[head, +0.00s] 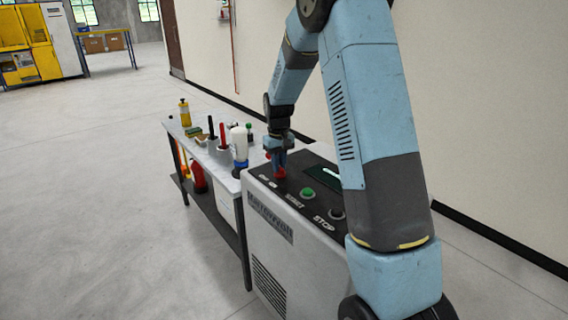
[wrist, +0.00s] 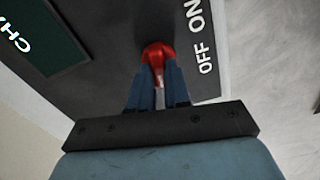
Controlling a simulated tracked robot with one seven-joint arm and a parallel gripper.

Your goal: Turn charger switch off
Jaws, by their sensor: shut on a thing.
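The charger (head: 300,245) is a light grey box with a dark sloped top panel. Its red switch (head: 279,172) sits at the panel's left end, by small white lettering. In the wrist view the red switch (wrist: 157,55) is beside the words ON and OFF. My gripper (head: 277,160) is over the switch, and its blue fingers are shut on the red knob. The fingers (wrist: 159,80) hide the knob's lower part. I cannot tell which label the switch points to.
A green button (head: 308,193) and a dark STOP button (head: 336,213) are on the same panel, with a dark screen (head: 325,174) behind. A table (head: 205,150) with bottles and tools stands to the left. The wall is close behind; the floor at left is clear.

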